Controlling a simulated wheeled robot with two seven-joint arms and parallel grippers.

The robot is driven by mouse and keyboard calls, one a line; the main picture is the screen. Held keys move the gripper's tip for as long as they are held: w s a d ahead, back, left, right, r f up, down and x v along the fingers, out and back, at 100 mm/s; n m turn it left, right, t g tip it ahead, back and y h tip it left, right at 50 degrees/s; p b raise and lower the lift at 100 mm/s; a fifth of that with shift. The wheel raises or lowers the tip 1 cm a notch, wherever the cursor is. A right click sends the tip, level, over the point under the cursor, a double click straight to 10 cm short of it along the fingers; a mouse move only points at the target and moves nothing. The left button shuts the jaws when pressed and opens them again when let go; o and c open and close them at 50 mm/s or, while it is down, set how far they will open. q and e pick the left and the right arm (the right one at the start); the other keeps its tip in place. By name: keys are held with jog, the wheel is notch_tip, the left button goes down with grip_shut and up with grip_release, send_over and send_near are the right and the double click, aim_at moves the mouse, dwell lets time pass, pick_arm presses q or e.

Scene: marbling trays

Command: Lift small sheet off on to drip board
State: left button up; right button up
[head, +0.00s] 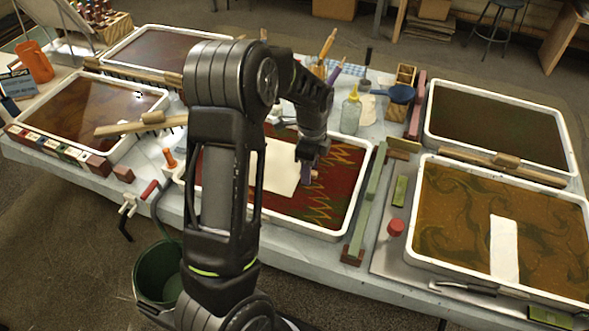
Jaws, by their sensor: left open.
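A cream-white sheet (279,168) lies in the middle tray (296,226), over a dark red bath with yellow zigzag lines. My left arm hides its left part. A narrower white strip (503,250) lies on the brown swirled bath of the right front tray (427,259). My left gripper (307,178) points down at the right edge of the cream sheet and is open. I cannot tell whether it touches the sheet. I cannot tell which thing is the drip board. My right gripper is not in view.
Green bars (366,205) stand between the middle and right trays, near a red-capped jar (396,228). A squeeze bottle (351,113) and brush pots stand behind the middle tray. A wooden comb (140,125) crosses the left tray. A green bucket (160,275) stands below the table's front edge.

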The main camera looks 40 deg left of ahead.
pick_arm(q)
grip_shut()
dwell(0.6)
